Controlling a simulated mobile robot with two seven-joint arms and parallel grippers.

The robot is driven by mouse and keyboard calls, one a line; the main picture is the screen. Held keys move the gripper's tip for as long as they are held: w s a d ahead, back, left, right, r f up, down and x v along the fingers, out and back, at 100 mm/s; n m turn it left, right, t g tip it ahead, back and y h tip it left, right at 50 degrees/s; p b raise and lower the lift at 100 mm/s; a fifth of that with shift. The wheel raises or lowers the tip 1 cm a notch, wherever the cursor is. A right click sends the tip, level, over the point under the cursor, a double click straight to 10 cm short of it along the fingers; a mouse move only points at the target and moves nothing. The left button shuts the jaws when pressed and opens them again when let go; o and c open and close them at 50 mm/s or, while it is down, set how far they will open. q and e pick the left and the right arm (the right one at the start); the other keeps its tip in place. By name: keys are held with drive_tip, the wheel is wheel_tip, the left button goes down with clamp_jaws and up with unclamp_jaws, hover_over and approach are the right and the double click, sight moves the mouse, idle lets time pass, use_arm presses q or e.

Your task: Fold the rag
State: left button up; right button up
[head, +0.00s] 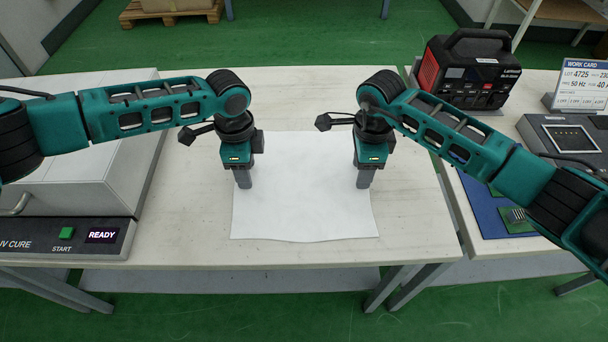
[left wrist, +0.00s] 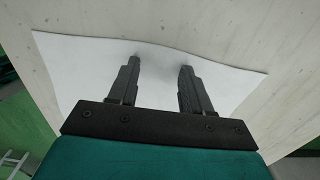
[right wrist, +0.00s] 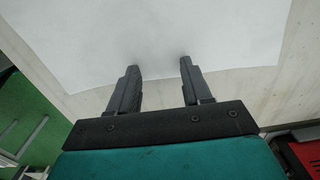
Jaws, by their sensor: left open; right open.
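The white rag (head: 300,205) lies spread out on the pale worktable, mostly flat, with a slightly wavy near edge. My left gripper (head: 244,186) points down over the rag's left side. In the left wrist view its fingers (left wrist: 160,66) are apart with white rag (left wrist: 95,72) below and between them, and one rag edge is slightly rippled. My right gripper (head: 363,186) points down over the rag's right side. In the right wrist view its fingers (right wrist: 159,66) are apart, close to a rag edge (right wrist: 70,50). Whether either gripper touches the rag I cannot tell.
A grey UV cure box (head: 75,195) with a READY display stands at the left. At the right are a black and red power unit (head: 468,75), a grey device (head: 570,135), a blue mat (head: 480,205) and a work card (head: 583,85).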

use_arm(q)
drive_tip(key=shift+f, duration=0.2)
use_arm(e)
drive_tip(key=shift+f, duration=0.2)
use_arm(q)
drive_tip(key=shift+c, duration=0.6)
use_arm(e)
drive_tip(key=shift+c, duration=0.6)
use_arm(q)
clamp_jaws()
use_arm(e)
clamp_jaws()
use_arm(q)
drive_tip(key=shift+r, duration=0.2)
use_arm(e)
drive_tip(key=shift+r, duration=0.2)
